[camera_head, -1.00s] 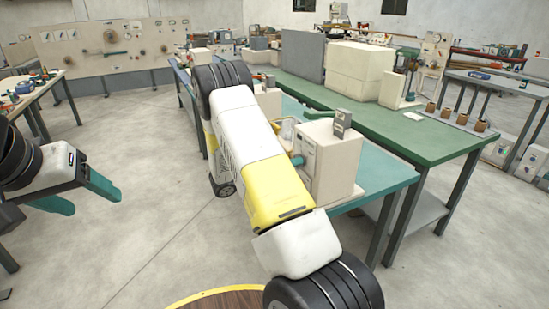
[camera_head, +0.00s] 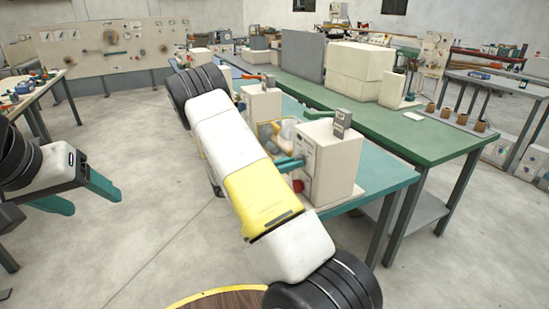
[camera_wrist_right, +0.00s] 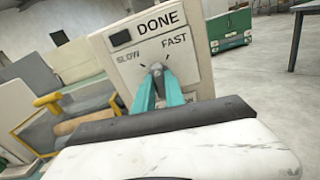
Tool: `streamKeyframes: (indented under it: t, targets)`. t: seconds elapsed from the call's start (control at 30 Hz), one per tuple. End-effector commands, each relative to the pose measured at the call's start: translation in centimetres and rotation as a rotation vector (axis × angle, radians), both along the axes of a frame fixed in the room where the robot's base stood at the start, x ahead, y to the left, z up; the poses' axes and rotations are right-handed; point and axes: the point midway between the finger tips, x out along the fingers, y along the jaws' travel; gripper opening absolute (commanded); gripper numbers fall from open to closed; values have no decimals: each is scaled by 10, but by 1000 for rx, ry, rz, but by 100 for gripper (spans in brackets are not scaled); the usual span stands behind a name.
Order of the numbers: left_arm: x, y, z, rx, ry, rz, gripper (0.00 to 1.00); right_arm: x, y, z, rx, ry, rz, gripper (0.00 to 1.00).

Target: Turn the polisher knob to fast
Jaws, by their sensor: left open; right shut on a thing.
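The polisher is a cream box (camera_head: 335,165) on the teal table, with a grey block on top. Its front panel (camera_wrist_right: 190,55) fills the middle of the right wrist view, labelled SLOW on the left, FAST on the right and DONE above. The grey knob (camera_wrist_right: 157,68) sits between these labels. My right gripper (camera_wrist_right: 158,75) is shut on the knob, its teal fingers on either side. The knob's exact pointing is hard to tell. In the head view its fingers (camera_head: 291,163) reach the panel. My left gripper (camera_head: 96,203) is open and empty over the floor at the left.
A second cream machine (camera_head: 260,102) stands farther back on the teal table (camera_head: 385,178). A yellow-framed item (camera_head: 268,132) is beside the polisher. A red part (camera_head: 298,186) shows low on the polisher's front. A green bench (camera_head: 430,145) lies behind.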

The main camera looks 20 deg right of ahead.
Motion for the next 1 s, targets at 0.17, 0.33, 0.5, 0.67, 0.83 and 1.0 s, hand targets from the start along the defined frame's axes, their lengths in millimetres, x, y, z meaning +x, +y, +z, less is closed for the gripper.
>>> streamKeyframes:
  t: [0.17,0.33,0.5,0.67,0.83,1.0]
  targets:
    - [0,0,0,0,0,0,65,1,1,0,13,-165,3,0]
    - [0,0,0,0,0,0,65,0,1,0,25,-311,2,0]
    - [0,0,0,0,0,0,65,0,1,0,35,-435,3,0]
    - [0,0,0,0,0,0,65,0,1,0,41,-521,2,0]
    - [0,0,0,0,0,0,65,0,1,-1,47,-579,1,0]
    - [0,0,0,0,0,0,65,0,1,-1,50,-606,1,0]
